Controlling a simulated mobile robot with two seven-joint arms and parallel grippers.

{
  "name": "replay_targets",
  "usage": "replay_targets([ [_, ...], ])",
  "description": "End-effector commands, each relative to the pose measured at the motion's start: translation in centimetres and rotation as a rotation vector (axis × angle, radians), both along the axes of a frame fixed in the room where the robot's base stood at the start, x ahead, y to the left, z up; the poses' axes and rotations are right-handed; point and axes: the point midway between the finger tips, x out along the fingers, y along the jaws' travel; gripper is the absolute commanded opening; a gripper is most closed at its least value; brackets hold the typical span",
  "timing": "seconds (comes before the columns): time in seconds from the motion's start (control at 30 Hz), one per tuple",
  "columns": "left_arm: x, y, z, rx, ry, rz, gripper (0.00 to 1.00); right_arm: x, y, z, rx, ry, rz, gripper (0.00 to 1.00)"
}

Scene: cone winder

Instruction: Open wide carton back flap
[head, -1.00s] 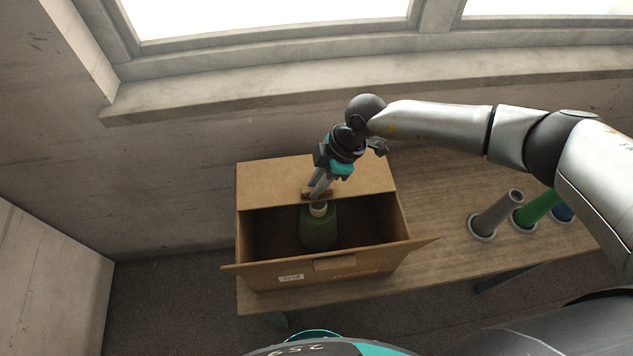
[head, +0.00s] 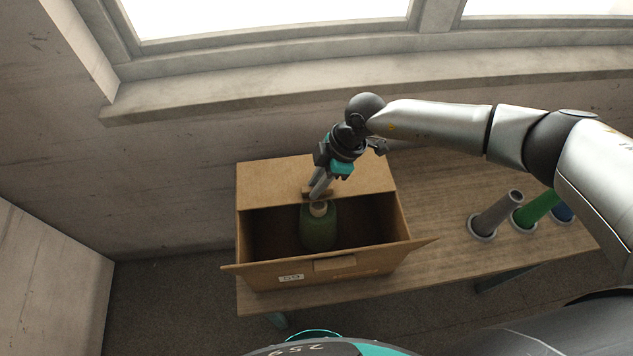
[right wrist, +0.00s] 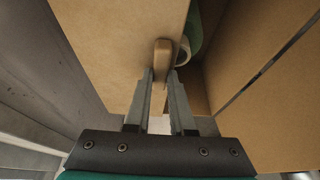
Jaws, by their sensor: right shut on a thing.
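A brown carton (head: 325,276) stands on the bench. Its front flap is folded outward. The back flap (head: 272,183) lies roughly level over the rear part of the opening. My right gripper (head: 319,191) is at the middle of the back flap's inner edge, shut on the small tab (right wrist: 163,60) there. The flap also shows in the right wrist view (right wrist: 110,45). A green cone (head: 318,228) with a pale top stands inside the carton, just in front of the fingers. My left gripper is not in view.
Grey (head: 495,212), green (head: 538,208) and blue (head: 562,212) tubes stand in holders on the bench (head: 430,215) to the right of the carton. A wall and window ledge (head: 300,88) run close behind the carton.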

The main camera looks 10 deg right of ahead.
Motion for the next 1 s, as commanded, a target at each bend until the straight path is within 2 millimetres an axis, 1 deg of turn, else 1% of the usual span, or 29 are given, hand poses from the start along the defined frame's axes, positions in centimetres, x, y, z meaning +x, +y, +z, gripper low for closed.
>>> replay_targets([
  [0.17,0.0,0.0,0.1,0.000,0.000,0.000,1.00,0.3,0.0,0.5,-0.002,0.044,-0.001,0.00],
  [0.37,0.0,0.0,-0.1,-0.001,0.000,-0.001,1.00,0.8,0.0,1.5,0.001,0.138,-0.002,0.00],
  [0.8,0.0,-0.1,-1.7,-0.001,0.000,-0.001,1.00,2.4,0.1,3.7,0.003,0.372,-0.002,0.00],
  [1.0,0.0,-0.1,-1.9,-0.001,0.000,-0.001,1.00,3.1,0.0,4.5,0.003,0.365,0.000,0.00],
])
